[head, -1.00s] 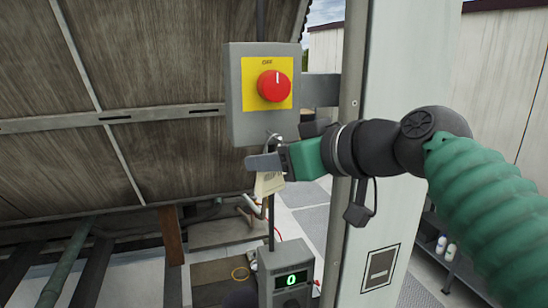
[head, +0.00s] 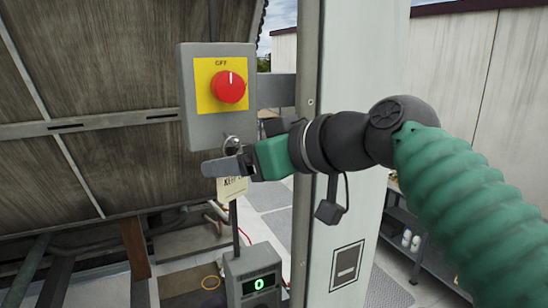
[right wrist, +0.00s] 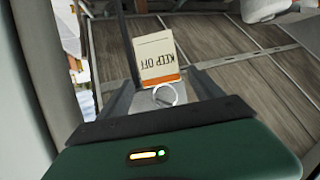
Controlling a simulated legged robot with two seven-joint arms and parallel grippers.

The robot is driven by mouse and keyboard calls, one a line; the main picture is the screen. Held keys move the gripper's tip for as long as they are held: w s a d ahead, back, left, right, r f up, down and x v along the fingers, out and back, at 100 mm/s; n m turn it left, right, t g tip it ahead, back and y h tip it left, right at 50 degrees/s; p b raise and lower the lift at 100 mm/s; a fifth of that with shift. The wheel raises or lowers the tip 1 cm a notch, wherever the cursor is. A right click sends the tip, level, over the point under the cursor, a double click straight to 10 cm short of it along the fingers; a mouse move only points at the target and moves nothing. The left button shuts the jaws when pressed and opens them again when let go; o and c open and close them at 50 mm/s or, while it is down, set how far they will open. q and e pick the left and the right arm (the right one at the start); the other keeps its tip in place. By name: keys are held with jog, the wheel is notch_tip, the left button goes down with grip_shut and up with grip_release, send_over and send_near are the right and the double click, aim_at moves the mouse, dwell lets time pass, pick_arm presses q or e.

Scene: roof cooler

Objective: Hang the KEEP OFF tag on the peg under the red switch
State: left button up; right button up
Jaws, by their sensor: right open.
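The red switch (head: 229,88) sits on a yellow plate marked OFF, on the front of a grey box (head: 190,125). My right gripper (head: 232,160) is just below this box. In the right wrist view its jaws (right wrist: 163,88) stand apart, with the tag's metal ring (right wrist: 166,95) between them. The cream KEEP OFF tag (head: 232,187) hangs down below the fingers; the wrist view shows its lettering upside down and an orange band (right wrist: 158,62). The ring shows above the fingers, close under the box. The peg is not clear, so I cannot tell whether the ring is around it. My left gripper is out of view.
A pale upright post (head: 350,60) stands right of the switch box, behind my right arm. A grey unit with a green 0 display (head: 258,284) stands below the tag. A shelf with white bottles (head: 410,239) is at the lower right.

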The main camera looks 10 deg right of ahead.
jog(key=b+v, duration=0.3)
jog(key=v, duration=1.1)
jog(key=shift+s+d, duration=0.15)
jog(key=shift+d, duration=0.3)
jog(key=shift+a, duration=0.15)
